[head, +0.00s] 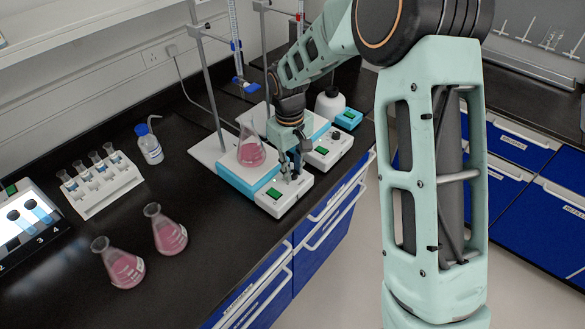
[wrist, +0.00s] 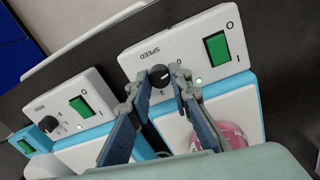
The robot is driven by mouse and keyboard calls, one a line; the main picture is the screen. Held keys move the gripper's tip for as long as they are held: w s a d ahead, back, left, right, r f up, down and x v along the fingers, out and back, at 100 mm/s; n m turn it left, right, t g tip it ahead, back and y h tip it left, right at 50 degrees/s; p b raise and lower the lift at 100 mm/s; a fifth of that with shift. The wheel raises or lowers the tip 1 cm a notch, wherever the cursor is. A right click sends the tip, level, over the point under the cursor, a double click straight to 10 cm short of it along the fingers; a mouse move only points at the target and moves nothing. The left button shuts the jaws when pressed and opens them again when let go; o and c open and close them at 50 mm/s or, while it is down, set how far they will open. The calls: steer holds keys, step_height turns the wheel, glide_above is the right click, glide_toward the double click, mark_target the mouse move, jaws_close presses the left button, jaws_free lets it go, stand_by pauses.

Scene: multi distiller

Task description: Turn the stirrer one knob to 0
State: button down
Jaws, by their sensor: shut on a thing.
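The nearer stirrer (head: 262,185) is a white and blue box with a green switch and a front knob. In the wrist view its white front panel (wrist: 136,60) carries the word SPEED, a black knob (wrist: 158,75), a green switch (wrist: 217,48) and a lit green light. My gripper (head: 289,172) reaches down to this panel. In the wrist view my gripper's fingertips (wrist: 161,80) sit on either side of the knob and are shut on it. The fingers partly cover the knob and its scale, so I cannot read its exact setting.
A flask of pink liquid (head: 251,152) stands on the nearer stirrer, close to my gripper. A second stirrer (head: 332,148) stands just behind. Metal stands rise nearby. Two more pink flasks (head: 122,264) (head: 168,232), a tube rack (head: 99,184) and a wash bottle (head: 149,146) stand left.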

steer(key=c, duration=1.8)
jaws_free()
steer(key=shift+o, duration=0.2)
step_height(320, 180, up, 12)
steer(key=shift+s+a, duration=0.2)
steer(key=shift+r, duration=0.1)
